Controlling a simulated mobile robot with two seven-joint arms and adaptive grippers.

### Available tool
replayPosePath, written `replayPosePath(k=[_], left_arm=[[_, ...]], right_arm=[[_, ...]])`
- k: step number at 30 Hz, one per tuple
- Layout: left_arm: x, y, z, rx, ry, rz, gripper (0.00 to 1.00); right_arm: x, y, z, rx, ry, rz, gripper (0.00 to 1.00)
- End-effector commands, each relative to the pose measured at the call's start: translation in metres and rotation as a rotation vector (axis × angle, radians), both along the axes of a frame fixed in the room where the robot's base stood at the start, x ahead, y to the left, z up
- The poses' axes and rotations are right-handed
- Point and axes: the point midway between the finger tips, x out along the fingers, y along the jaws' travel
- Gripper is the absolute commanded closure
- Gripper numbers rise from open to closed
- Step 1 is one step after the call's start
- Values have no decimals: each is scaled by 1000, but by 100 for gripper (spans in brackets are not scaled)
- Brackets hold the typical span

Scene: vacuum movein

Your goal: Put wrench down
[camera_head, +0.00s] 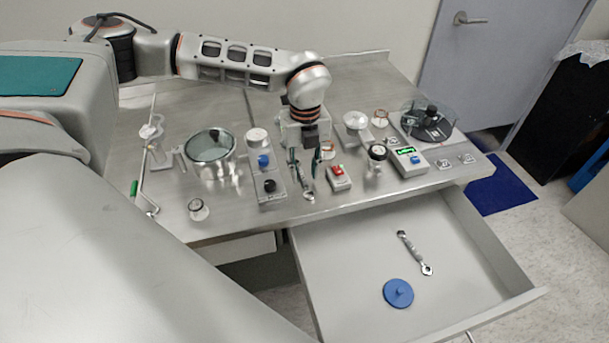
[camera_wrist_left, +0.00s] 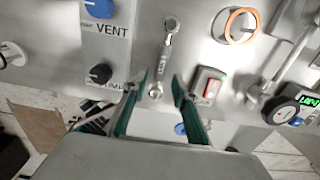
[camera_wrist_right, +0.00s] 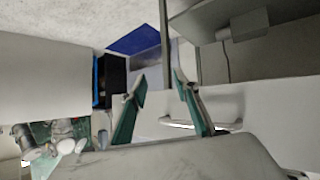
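A silver wrench (camera_head: 306,184) lies on the steel table near its front edge; it also shows in the left wrist view (camera_wrist_left: 166,55). My left gripper (camera_head: 304,163) is just above its near end. Its fingers (camera_wrist_left: 159,84) are spread, with the wrench's lower ring between the tips and visible gaps on both sides. A second wrench (camera_head: 413,252) lies in the open drawer (camera_head: 350,285). My right gripper (camera_wrist_right: 158,85) is open and empty in its own wrist view, facing the floor area and the drawer's side; it is outside the head view.
A blue lidded disc (camera_head: 398,293) lies in the drawer. Left of the wrench is the valve panel (camera_wrist_left: 107,45) with blue and black knobs. Right of it is a red switch box (camera_head: 338,177). A gauge (camera_head: 377,153) and a green-display controller (camera_head: 408,160) stand farther right.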

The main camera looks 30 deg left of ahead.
Motion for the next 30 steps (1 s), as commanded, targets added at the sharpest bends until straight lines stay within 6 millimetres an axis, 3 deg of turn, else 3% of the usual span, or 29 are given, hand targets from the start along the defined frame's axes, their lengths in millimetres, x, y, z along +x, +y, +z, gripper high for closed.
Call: replayPosePath(k=[6, 13, 19, 30], left_arm=[[1, -1, 47, -2, -5, -1, 72], [1, -1, 85, -1, -2, -1, 72], [0, -1, 98, 0, 1, -1, 72], [0, -1, 99, 0, 1, -2, 72]], right_arm=[[0, 0, -3, 0, -1, 0, 69], [0, 0, -5, 0, -1, 0, 69], [0, 0, -5, 0, -1, 0, 69], [0, 0, -5, 0, -1, 0, 69]])
